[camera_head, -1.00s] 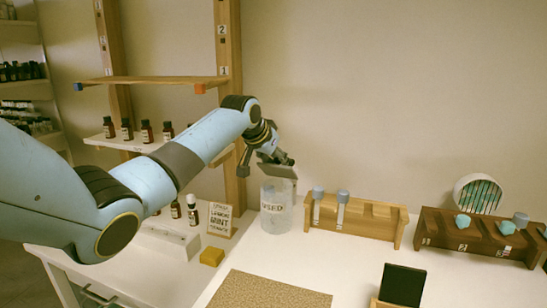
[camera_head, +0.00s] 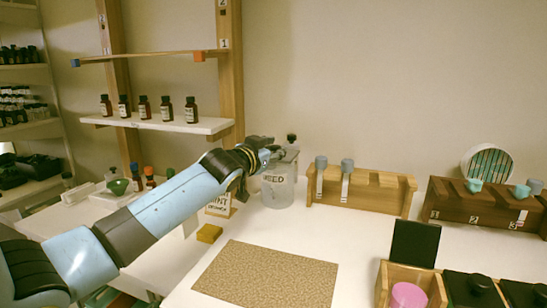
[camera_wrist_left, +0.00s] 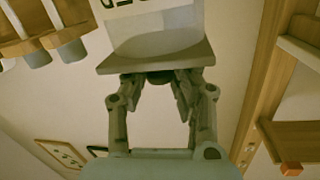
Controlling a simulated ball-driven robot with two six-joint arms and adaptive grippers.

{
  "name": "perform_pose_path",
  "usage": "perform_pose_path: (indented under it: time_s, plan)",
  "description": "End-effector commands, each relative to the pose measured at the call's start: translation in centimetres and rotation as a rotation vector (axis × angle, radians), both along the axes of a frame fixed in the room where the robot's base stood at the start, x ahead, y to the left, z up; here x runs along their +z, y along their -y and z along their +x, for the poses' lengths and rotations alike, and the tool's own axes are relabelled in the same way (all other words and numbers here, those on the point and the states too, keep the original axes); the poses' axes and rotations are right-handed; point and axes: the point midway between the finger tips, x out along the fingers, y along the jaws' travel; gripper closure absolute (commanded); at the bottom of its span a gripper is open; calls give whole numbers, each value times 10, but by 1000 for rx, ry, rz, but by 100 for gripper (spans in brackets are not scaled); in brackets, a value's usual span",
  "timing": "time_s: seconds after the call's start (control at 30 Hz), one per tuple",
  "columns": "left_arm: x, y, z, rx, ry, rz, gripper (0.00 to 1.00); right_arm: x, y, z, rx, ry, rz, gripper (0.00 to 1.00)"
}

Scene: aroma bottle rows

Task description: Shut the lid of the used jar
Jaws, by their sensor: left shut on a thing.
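The used jar (camera_head: 277,190) is a clear round jar with a "USED" label, upright on the table beside the wooden rack. Its label and pale body show at the top of the left wrist view (camera_wrist_left: 155,38). The jar's lid (camera_wrist_left: 155,62) is a flat grey plate, seen across the jar's mouth in the wrist view; I cannot tell whether it is fully seated. My left gripper (camera_wrist_left: 158,84) is shut on the lid at its dark middle part. In the head view my left gripper (camera_head: 279,153) is at the jar's top, hiding part of it. My right gripper is not in view.
A wooden rack (camera_head: 362,190) with two grey-capped pieces stands right of the jar. A dark numbered rack (camera_head: 470,212) is further right. A yellow block (camera_head: 209,233) and a cork mat (camera_head: 265,275) lie in front. A shelf post (camera_head: 232,80) rises behind left.

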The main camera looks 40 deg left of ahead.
Motion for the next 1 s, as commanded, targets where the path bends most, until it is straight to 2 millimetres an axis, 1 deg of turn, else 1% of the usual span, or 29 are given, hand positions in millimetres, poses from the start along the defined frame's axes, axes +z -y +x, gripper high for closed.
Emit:
perform_pose_path:
  time_s: [0.03,0.53,0.57,0.73,0.77,1.0]
  plan:
    - [-5,0,-1,1,3,1,100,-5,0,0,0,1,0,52]
    - [-4,0,-1,2,20,4,100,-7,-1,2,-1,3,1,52]
    - [-4,0,-1,2,20,4,73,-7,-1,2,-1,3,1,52]
    - [-4,0,0,2,21,5,51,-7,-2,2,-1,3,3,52]
    - [-4,0,0,2,21,6,49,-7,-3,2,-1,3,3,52]
    - [-3,0,-1,2,22,6,49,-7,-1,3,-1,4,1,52]
